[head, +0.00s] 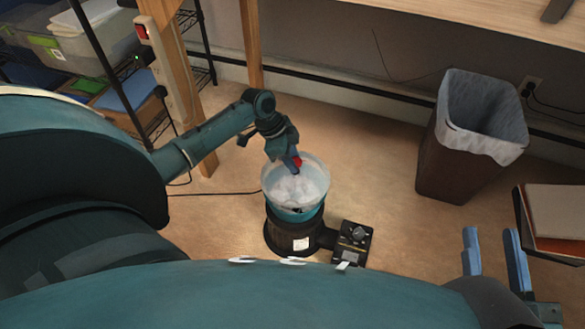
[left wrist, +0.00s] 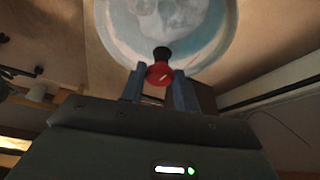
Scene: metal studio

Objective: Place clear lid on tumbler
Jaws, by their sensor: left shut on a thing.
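The tumbler (head: 294,233) stands on the floor, with a teal bowl on a round black base. The clear lid (head: 273,181) is over the bowl's mouth. The head view does not show clearly whether its rim touches the bowl. My left gripper (head: 294,161) is above the lid, shut on the lid's red knob. In the left wrist view, the knob (left wrist: 159,72) sits between the two blue fingers, with the lid's round rim (left wrist: 231,37) beyond it. My right gripper (head: 495,252) is open and empty at the lower right, away from the tumbler.
A black control box (head: 352,243) adjoins the tumbler's base on the right. A lined brown bin (head: 450,165) stands at the right, near a stack of boards (head: 558,212). A wire shelf with bins (head: 75,47) and wooden posts are at the left. Floor between tumbler and bin is clear.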

